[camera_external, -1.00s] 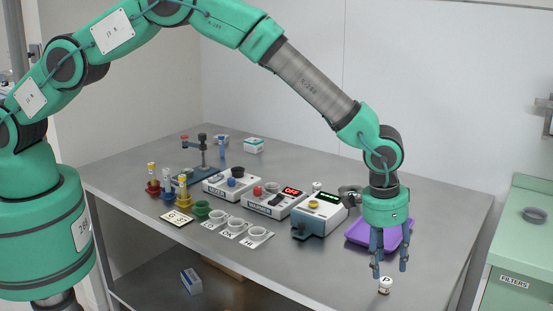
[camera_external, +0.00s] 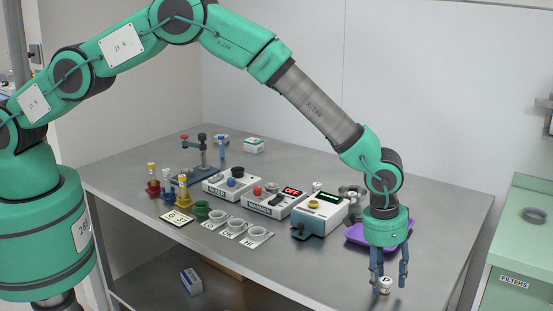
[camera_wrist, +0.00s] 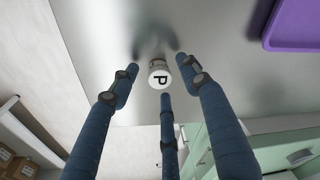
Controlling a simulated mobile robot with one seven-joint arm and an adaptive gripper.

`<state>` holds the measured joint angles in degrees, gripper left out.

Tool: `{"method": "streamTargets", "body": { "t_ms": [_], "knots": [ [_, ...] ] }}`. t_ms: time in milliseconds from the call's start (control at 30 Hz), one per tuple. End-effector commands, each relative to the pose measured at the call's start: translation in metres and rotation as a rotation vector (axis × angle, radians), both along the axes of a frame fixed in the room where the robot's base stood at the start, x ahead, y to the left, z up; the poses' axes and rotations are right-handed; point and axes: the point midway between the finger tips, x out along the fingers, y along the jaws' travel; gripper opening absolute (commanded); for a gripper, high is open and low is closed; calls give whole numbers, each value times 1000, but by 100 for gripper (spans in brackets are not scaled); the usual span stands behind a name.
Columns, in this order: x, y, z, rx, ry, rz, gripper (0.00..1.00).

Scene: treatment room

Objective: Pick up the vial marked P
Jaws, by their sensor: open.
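The vial marked P (camera_external: 385,286) is small and white-capped. It stands upright on the steel table near its front right edge. In the wrist view its round white lid with a black P (camera_wrist: 160,78) faces the camera. My gripper (camera_external: 388,283) is open and points straight down, its blue fingers around the vial. In the wrist view the three fingers of my gripper (camera_wrist: 161,80) are spread about the lid. I cannot tell whether any finger touches the vial.
A purple tray (camera_external: 364,239) lies behind the gripper, its edge also in the wrist view (camera_wrist: 289,42). A white device with a dark display (camera_external: 321,214) and a metal bowl (camera_external: 350,190) stand to the left. A green cabinet marked FILTERS (camera_external: 517,259) is at the right. The table left of the vial is clear.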

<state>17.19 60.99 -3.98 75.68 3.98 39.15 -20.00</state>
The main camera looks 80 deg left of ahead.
Motion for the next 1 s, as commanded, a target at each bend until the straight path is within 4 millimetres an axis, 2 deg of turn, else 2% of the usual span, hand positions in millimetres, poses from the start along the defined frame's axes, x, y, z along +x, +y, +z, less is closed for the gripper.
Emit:
{"method": "streamTargets", "body": {
  "t_ms": [200, 400, 833, 1000],
  "knots": [
    [0, 0, 0, 0, 0, 0, 47],
    [0, 0, 0, 0, 0, 0, 7],
    [0, 0, 1, 0, 0, 0, 6],
    [1, 0, 8, 0, -1, 0, 6]
  ]
}}
